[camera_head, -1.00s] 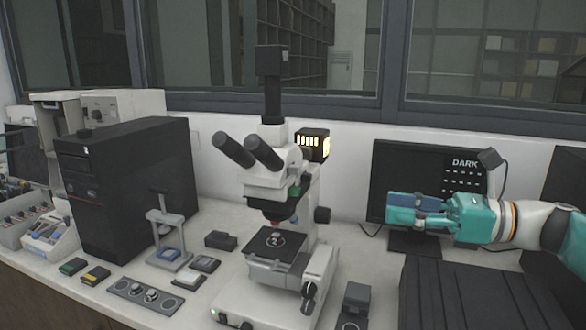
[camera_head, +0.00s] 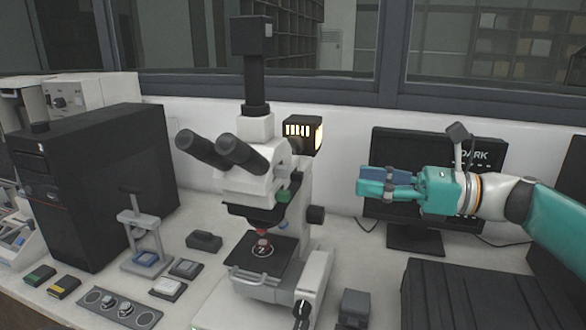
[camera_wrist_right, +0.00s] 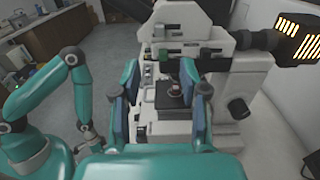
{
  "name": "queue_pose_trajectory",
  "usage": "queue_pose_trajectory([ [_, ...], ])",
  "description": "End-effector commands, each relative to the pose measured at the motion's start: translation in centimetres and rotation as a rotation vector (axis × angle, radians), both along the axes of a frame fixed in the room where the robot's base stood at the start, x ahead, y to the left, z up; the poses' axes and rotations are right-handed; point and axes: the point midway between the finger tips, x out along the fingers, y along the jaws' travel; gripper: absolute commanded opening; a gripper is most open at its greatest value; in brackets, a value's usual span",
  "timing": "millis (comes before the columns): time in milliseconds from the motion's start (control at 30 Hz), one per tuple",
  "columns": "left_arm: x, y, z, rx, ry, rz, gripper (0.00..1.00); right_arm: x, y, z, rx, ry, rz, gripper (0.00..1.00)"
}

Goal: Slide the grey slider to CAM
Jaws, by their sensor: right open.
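The white microscope (camera_head: 262,185) stands in the middle of the bench, with dark eyepieces (camera_head: 222,150) and a black camera tube (camera_head: 252,65) on top. I cannot surely pick out the grey slider or a CAM label at this size. A small green part (camera_head: 284,196) shows on the right of the microscope's head and also in the right wrist view (camera_wrist_right: 163,67). My right gripper (camera_head: 361,180) is open and empty, right of the microscope and apart from it, in front of the monitor. In the right wrist view its two fingers (camera_wrist_right: 155,82) frame the microscope's side.
A lit lamp housing (camera_head: 309,134) is behind the microscope head. The monitor (camera_head: 385,140) reading DARK stands behind my right gripper. A black ribbed box (camera_head: 470,290) is at front right. A black computer tower (camera_head: 95,185) and a small stand (camera_head: 146,235) are left.

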Motion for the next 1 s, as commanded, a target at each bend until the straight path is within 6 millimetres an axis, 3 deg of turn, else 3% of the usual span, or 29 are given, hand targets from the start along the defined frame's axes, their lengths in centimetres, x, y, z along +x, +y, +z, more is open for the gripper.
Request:
queue_pose_trajectory([
  [300, 0.0, 0.0, 1.0, 0.000, -0.001, 0.000, 0.40, 2.2, 7.2, 0.1, -0.001, 0.001, 0.013, 0.44],
  [500, 0.0, 0.0, 1.5, 0.000, -0.001, 0.000, 0.40, 3.4, 10.7, 0.1, 0.000, 0.000, 0.010, 0.44],
  [700, 0.0, 0.0, 1.8, 0.000, -0.001, 0.000, 0.40, 4.0, 12.5, 0.0, -0.001, 0.001, 0.008, 0.44],
  [1000, 0.0, 0.0, 1.8, 0.000, -0.001, 0.000, 0.40, 4.2, 12.9, 0.0, 0.000, 0.000, 0.008, 0.44],
])
